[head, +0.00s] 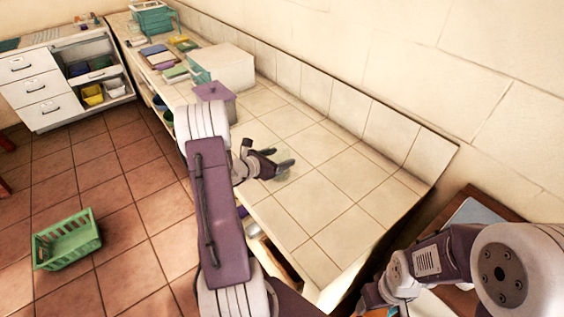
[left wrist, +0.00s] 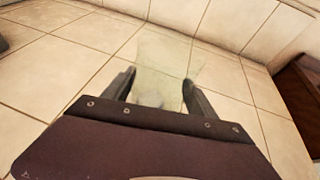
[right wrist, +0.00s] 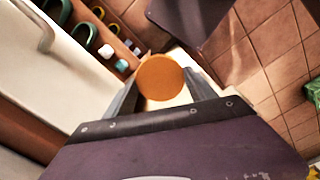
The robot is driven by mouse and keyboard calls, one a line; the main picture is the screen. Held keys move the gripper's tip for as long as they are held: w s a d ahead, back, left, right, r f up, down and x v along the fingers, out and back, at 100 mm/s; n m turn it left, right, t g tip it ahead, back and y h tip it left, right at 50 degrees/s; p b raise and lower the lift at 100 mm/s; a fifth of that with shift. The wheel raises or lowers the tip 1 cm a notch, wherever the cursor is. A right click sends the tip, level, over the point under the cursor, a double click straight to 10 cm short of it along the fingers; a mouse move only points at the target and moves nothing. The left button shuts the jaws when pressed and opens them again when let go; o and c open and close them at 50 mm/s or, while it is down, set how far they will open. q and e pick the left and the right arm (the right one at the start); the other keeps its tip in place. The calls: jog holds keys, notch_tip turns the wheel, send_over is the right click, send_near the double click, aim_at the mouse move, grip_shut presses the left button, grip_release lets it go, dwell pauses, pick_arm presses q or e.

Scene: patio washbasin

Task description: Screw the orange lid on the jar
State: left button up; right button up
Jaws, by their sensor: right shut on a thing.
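A clear, pale see-through jar stands on the tiled counter and is hard to make out in the head view (head: 284,178). It shows in the left wrist view (left wrist: 165,62) between the fingers of my left gripper (left wrist: 160,88). Those fingers are spread to either side of the jar; contact is not clear. In the head view my left gripper (head: 284,163) is at the jar. My right gripper (right wrist: 160,92) is shut on the round orange lid (right wrist: 160,77). In the head view a sliver of orange lid (head: 382,312) shows at the bottom edge, well apart from the jar.
The tiled counter (head: 335,210) is clear around the jar, with a raised tiled back edge. A white box (head: 222,66) and a purple box (head: 213,92) stand farther along it. A green basket (head: 66,240) is on the floor. A brown-framed unit (head: 478,212) stands at right.

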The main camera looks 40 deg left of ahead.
aim_at(286, 146)
pick_arm(q)
jog(key=c, duration=0.6)
jog(key=shift+o, duration=0.2)
